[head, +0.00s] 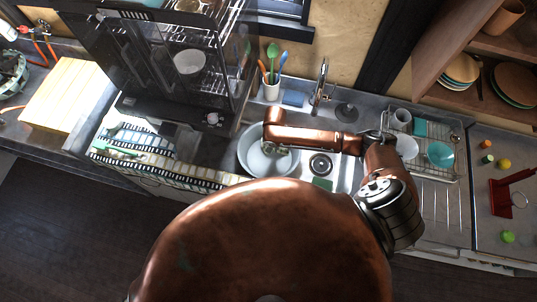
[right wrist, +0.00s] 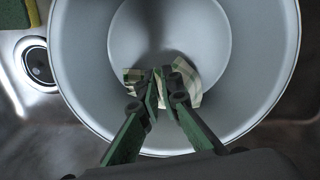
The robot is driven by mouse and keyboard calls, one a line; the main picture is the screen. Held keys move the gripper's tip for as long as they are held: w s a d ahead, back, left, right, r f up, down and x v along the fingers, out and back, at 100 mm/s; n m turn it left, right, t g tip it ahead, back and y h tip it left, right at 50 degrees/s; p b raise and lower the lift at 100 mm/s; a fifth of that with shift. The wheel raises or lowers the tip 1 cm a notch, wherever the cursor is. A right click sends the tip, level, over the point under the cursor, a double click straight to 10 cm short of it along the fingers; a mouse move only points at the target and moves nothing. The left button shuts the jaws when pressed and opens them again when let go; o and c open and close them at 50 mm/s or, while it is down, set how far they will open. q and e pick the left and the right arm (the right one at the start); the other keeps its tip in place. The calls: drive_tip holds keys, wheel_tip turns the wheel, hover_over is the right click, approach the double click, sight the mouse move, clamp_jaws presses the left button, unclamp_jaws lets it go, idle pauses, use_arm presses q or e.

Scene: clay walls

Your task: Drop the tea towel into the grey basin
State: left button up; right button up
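The grey basin (head: 246,160) is a round, deep bowl standing in the sink. Its smooth wall and round floor fill most of the right wrist view (right wrist: 85,75). My right gripper (head: 278,148) is over the basin's inside, pointing down. In the right wrist view its green-edged fingers (right wrist: 160,88) come close together. The tea towel (right wrist: 187,76), cream with green checks, is bunched at the fingertips and shows on both sides of them. The fingers look shut on it. They hide its middle, and its clearance from the basin floor is unclear. My left gripper is not in view.
A tap (head: 320,82) stands behind the sink. A dark dish rack cabinet (head: 150,60) is to the left, and a wire drainer (head: 425,165) with cups and bowls is to the right. A utensil pot (head: 271,90) stands behind the basin. A sponge (right wrist: 14,12) lies beside the basin.

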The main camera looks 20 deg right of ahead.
drive_tip(key=o, duration=0.5)
drive_tip(key=shift+o, duration=0.4)
drive_tip(key=o, duration=0.5)
drive_tip(key=shift+o, duration=0.5)
drive_tip(key=o, duration=0.6)
drive_tip(key=shift+r, duration=0.1)
wheel_tip(320, 180, up, 5)
drive_tip(key=p, duration=0.6)
drive_tip(key=shift+r, duration=0.1)
